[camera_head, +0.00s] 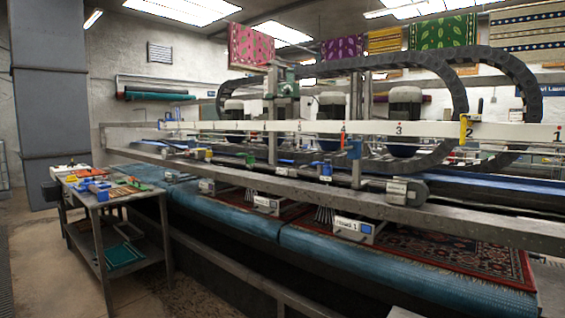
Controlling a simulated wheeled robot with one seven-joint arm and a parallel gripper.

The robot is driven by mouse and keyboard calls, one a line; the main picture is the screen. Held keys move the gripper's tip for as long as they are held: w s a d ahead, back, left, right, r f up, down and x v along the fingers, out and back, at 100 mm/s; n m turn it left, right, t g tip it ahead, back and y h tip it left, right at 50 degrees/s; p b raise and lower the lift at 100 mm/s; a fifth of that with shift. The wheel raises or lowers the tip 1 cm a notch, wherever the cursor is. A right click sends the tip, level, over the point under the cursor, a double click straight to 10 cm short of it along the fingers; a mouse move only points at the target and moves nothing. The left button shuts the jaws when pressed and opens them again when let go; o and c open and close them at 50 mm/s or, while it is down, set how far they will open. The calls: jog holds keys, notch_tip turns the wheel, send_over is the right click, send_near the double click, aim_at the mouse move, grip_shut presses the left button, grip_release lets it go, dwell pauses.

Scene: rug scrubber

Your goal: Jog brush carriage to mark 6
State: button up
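The brush carriage is on the long rug scrubbing machine, with several grey domed brush motors (406,97) behind a white scale bar (375,129). The bar carries numbers that rise from right to left; 1, 2, 3 and 4 are readable, and those farther left are too small to read. A yellow pointer (463,129) hangs over the bar just left of mark 2. I cannot tell where mark 6 is. My gripper is not in view.
A metal side table (110,198) with tools and coloured items stands at the left. A patterned red rug (455,255) lies on the machine bed, with a blue roller (390,275) along its near edge. A grey pillar (50,100) stands far left. Floor at lower left is partly clear.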

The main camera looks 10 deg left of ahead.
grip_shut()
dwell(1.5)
